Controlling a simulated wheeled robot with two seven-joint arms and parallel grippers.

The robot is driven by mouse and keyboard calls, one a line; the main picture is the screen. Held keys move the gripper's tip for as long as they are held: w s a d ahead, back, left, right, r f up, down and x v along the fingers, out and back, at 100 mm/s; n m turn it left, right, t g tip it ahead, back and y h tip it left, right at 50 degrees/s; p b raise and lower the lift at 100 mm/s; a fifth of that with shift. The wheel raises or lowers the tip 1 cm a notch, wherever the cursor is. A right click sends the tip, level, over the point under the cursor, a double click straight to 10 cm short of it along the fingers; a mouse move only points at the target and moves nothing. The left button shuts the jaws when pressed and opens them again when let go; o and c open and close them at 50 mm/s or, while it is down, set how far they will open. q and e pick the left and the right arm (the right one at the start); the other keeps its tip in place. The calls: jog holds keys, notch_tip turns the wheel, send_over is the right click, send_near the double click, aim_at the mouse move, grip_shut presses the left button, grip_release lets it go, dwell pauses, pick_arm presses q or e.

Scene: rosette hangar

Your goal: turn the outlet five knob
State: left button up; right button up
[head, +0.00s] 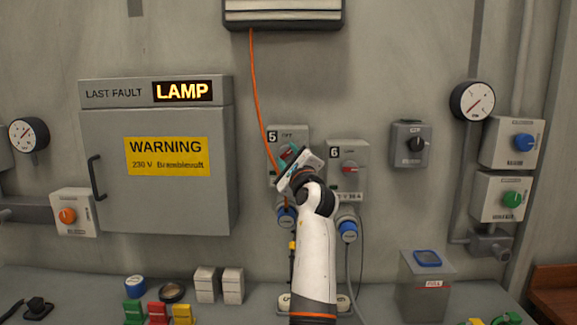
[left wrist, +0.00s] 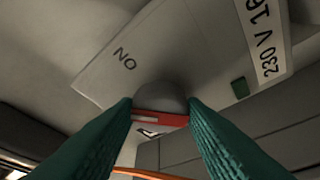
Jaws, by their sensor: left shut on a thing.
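The outlet five box (head: 276,147), grey and marked 5, is on the wall at the middle of the head view. My left gripper (head: 289,154) is in front of it and hides most of its face and its knob. In the left wrist view, the outlet five knob (left wrist: 160,119), a red bar on a round grey base, sits between my two teal fingers. The left gripper (left wrist: 161,106) is shut on this knob. The upside-down word ON and a 230 V label show on the plate (left wrist: 200,55). My right gripper is not in view.
The outlet six box (head: 348,190) with a red knob stands close to the right. An orange cable (head: 254,90) hangs down to outlet five. A grey cabinet (head: 160,205) is at left. Small items line the bench (head: 255,313) below.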

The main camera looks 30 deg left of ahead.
pick_arm(q)
jog(key=shift+n+g, duration=0.5)
jog(key=shift+n, duration=0.6)
jog(key=n, duration=0.1)
jog(key=n+g+p, duration=0.1)
jog(key=n, duration=0.1)
jog(key=shift+d+r+h, duration=0.1)
jog(key=shift+r+h, duration=0.1)
jog(key=shift+h, duration=0.2)
jog(key=shift+n+g+p, duration=0.4)
jog(key=shift+n+p, duration=0.45)
jog(key=shift+n, duration=0.35)
jog(key=shift+n+h+p, duration=0.6)
jog(key=shift+n+p, duration=0.05)
jog(key=shift+n, duration=0.55)
jog(key=o, duration=1)
jog(key=shift+g, duration=0.3)
